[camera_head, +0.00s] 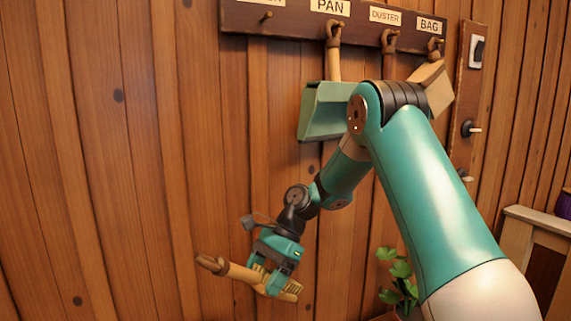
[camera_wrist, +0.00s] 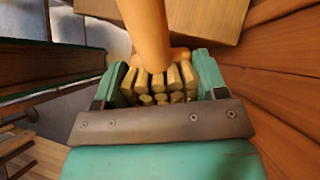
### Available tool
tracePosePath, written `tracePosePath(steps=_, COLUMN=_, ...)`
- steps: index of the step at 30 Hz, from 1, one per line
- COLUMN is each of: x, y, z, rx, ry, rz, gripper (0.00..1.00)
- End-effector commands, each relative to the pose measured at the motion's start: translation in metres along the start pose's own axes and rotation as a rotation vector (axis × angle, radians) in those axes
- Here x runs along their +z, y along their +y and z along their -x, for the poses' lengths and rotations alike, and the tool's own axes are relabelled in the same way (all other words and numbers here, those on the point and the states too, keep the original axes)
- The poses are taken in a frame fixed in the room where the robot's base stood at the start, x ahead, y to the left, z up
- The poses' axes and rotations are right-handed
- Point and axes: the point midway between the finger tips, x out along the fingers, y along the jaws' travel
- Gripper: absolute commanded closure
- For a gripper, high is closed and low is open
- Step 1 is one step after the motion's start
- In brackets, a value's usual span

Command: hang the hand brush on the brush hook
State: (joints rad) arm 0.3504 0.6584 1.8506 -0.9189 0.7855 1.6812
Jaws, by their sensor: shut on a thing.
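The hand brush (camera_head: 238,271) has a tan wooden handle with a looped end pointing left and pale bristles at its right end. My gripper (camera_head: 272,270) is shut on it near the bristle end and holds it low, in front of the wall. In the wrist view, the orange-brown handle (camera_wrist: 147,35) runs away from me, with the bristles between my fingers. The leftmost hook (camera_head: 266,17) on the dark rail is empty. Its label is cut off by the top edge, so its name cannot be read in full. The brush is well below this hook.
The dark rail (camera_head: 300,22) also carries a green dustpan (camera_head: 322,112) under PAN, a thing under DUSTER mostly hidden by my arm, and a tan bag (camera_head: 434,86) under BAG. A plant (camera_head: 398,275) stands low right. The plank wall left of the dustpan is clear.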

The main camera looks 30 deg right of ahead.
Motion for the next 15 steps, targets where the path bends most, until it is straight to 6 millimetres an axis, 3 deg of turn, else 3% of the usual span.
tracePosePath(steps=1, x=0.028, y=-0.001, z=0.04, rx=-0.117, ry=-0.085, rz=-0.124, gripper=0.62)
tracePosePath(steps=7, x=0.095, y=-0.005, z=0.127, rx=-0.579, ry=-0.376, rz=-0.47, gripper=0.62)
tracePosePath(steps=15, x=0.178, y=0.001, z=0.26, rx=-1.117, ry=-0.627, rz=-0.623, gripper=0.62)
